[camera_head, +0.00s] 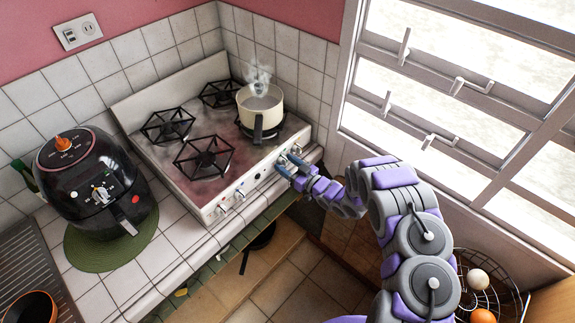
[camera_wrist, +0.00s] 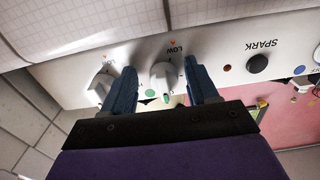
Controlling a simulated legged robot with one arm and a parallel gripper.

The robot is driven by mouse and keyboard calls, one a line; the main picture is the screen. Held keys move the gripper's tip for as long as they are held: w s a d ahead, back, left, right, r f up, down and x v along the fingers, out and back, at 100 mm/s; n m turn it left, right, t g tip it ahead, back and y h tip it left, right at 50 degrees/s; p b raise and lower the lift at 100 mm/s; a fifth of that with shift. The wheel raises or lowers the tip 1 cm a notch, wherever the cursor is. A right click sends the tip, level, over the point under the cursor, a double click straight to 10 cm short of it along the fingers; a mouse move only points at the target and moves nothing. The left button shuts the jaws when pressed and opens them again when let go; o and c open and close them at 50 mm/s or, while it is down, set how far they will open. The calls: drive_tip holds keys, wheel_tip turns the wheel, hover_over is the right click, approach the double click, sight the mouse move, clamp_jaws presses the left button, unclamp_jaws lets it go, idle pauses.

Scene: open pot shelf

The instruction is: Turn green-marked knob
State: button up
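The green-marked knob (camera_wrist: 165,75) is a white stove knob with a green dot beside it on the white front panel, below "LOW" lettering. In the wrist view my gripper (camera_wrist: 160,66) is open, with one blue finger on each side of this knob. Small gaps show between the fingers and the knob, so it is not clamped. Another white knob (camera_wrist: 101,85) sits just outside the left finger. In the head view my gripper (camera_head: 286,166) is at the right end of the stove's front panel and partly hides the knobs there.
A steaming cream pot (camera_head: 260,105) stands on the right burner of the white stove (camera_head: 208,187). A black air fryer (camera_head: 92,180) stands on a green mat at left. A wire basket (camera_head: 490,290) is at lower right. A window is at right.

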drive_tip(key=shift+s, duration=0.1)
drive_tip(key=v, duration=1.7)
drive_tip(key=shift+s+d, duration=0.1)
drive_tip(key=shift+s, duration=0.05)
